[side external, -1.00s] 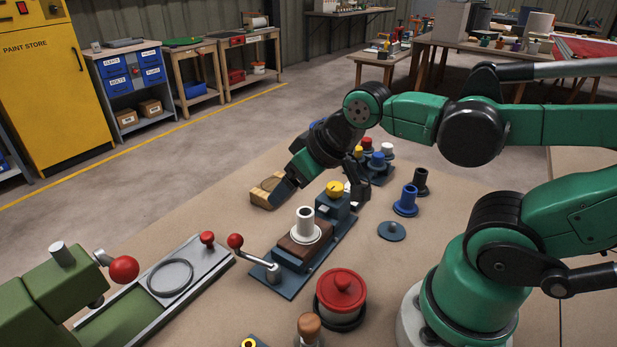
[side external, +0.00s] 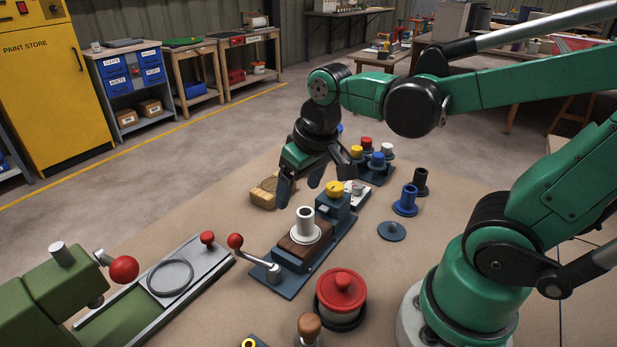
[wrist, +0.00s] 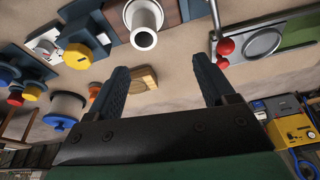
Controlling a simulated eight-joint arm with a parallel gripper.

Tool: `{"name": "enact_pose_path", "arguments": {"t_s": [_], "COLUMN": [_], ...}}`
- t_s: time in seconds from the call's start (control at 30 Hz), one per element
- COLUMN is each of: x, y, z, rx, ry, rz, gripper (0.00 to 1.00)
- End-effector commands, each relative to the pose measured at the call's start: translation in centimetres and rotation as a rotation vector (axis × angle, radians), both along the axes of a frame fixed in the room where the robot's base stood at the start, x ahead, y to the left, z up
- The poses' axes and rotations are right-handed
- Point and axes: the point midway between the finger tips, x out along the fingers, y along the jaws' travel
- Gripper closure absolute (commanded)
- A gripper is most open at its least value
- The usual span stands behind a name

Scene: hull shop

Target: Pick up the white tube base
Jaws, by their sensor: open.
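The white tube base (side external: 306,226) stands upright, its round flange on the brown block of a blue crank fixture (side external: 290,282). In the wrist view the white tube base (wrist: 144,22) shows at the top, its open tube end facing the camera. My gripper (side external: 299,197) is open and empty, above and behind the tube base in the side view, its fingers pointing down. In the wrist view my gripper's two fingers (wrist: 161,72) are spread wide, with bare bench and part of a wooden block between them. The tube base is beyond the fingertips, apart from them.
A yellow knob (side external: 334,188) tops the fixture's far end. The red-knobbed crank (side external: 236,241) rises at its near end. A wooden block (side external: 262,193) lies behind. Blue (side external: 406,202) and black flanged tubes (side external: 420,181) stand right. A red lidded pot (side external: 341,293) stands in front.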

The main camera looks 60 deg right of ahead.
Motion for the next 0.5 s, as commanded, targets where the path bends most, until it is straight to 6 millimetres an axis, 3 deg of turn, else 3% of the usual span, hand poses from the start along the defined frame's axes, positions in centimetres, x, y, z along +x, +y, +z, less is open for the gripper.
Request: {"name": "enact_pose_path", "arguments": {"t_s": [0.2, 0.5], "x": [0.2, 0.1], "y": [-1.2, -1.4], "z": [-1.4, -3.1], "rx": [0.029, 0.035], "ry": [0.228, 0.286], "rz": [-0.099, -0.121], "gripper": [0.24, 0.24]}}
